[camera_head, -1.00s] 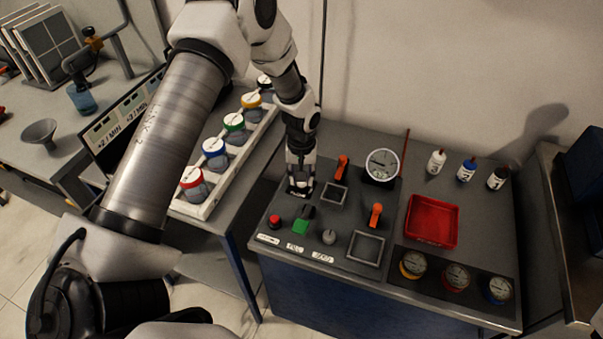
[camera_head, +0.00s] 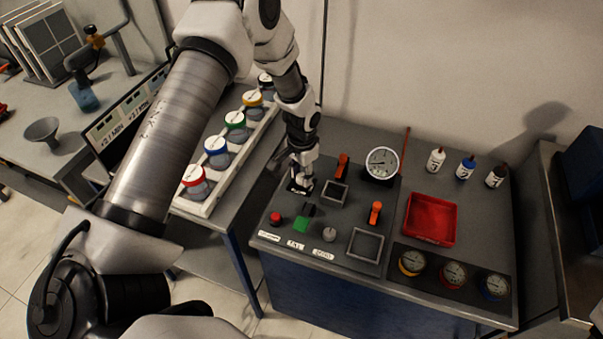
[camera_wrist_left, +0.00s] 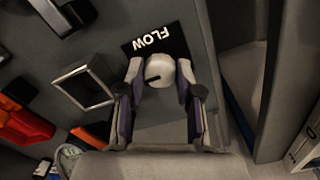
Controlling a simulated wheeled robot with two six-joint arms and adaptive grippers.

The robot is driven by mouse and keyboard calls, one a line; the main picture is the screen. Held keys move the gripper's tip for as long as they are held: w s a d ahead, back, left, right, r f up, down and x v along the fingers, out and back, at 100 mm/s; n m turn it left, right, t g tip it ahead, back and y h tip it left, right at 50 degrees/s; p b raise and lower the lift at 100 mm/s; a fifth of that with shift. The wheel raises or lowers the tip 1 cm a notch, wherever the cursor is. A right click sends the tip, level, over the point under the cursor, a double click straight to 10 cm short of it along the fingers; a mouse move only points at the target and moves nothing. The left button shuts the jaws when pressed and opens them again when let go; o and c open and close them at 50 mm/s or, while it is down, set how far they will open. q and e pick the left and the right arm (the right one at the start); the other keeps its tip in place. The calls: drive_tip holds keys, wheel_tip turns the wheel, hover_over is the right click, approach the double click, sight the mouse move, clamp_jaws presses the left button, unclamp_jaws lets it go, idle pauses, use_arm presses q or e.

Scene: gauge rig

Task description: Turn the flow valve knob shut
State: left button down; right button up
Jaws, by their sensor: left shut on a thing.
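The flow valve knob (camera_wrist_left: 160,72) is pale and round with a dark pointer line, beside a black label reading FLOW (camera_wrist_left: 155,40) in the left wrist view. My left gripper (camera_wrist_left: 158,80) has one finger on each side of the knob and is shut on it. In the head view my left gripper (camera_head: 300,186) points down at the back left of the grey panel (camera_head: 345,222) and hides the knob. My right gripper is not in view.
An orange-handled lever (camera_head: 342,166) and a square frame (camera_head: 334,194) stand close right of the gripper. A round gauge (camera_head: 382,163) is behind them. A red tray (camera_head: 430,220) lies farther right.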

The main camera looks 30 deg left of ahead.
sight(302, 177)
use_arm(q)
drive_tip(key=shift+s+f, duration=0.1)
idle(0.4)
drive_tip(key=c, duration=1.1)
unclamp_jaws()
drive_tip(key=o, duration=0.3)
drive_tip(key=shift+o, duration=0.2)
wheel_tip(302, 177, up, 12)
